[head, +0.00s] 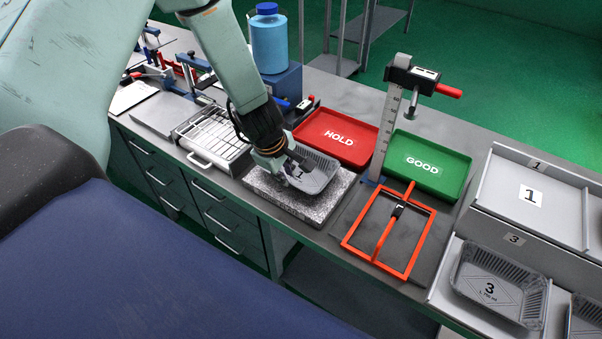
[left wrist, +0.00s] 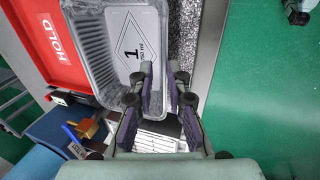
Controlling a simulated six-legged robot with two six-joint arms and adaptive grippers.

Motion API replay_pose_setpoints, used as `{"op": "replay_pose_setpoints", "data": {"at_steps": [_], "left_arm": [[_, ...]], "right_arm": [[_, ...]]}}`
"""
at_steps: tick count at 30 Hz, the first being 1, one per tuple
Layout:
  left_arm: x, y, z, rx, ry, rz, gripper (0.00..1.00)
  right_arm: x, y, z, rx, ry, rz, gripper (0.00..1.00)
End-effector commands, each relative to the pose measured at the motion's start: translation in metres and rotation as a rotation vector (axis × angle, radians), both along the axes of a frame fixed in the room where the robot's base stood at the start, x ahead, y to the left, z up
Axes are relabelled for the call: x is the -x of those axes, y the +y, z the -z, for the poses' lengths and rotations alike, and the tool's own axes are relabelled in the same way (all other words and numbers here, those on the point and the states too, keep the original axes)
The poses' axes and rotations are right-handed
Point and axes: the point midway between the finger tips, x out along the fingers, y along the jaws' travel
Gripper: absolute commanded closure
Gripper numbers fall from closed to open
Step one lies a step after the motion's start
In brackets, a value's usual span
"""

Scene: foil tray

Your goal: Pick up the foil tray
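The foil tray (head: 318,178), silver with ribbed walls and a label "1", sits on a speckled stone slab (head: 262,188). In the left wrist view the foil tray (left wrist: 100,62) fills the upper middle, its label facing up. My left gripper (head: 290,168) is at the tray's near-left side. In the left wrist view my left gripper (left wrist: 158,75) has its fingers on either side of the tray's right wall, one inside and one outside, with a gap between them. Part of the tray is hidden behind the fingers. My right gripper is not seen.
A red HOLD tray (head: 362,132) lies behind the slab and a green GOOD tray (head: 455,171) right of it. A height gauge (head: 384,135) stands between them. An orange frame (head: 428,245) lies at right. A wire rack (head: 208,128) is left of the slab.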

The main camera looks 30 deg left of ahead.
Motion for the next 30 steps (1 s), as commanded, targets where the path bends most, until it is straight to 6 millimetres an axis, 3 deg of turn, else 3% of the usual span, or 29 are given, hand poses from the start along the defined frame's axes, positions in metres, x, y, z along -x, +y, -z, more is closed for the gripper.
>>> {"op": "replay_pose_setpoints", "data": {"at_steps": [12, 20, 25, 30], "left_arm": [[-0.015, -0.001, 0.046, -0.001, 0.001, 0.005, 0.84], [-0.015, -0.001, 0.044, 0.0, 0.0, 0.004, 0.85], [-0.015, -0.001, 0.044, 0.0, 0.0, 0.004, 0.99], [-0.015, -0.001, 0.044, 0.0, 0.001, 0.004, 1.0]], "right_arm": [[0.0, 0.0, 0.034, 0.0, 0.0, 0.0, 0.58], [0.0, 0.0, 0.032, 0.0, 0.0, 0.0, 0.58], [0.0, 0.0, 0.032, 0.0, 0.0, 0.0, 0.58], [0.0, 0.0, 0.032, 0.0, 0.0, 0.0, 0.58]]}}
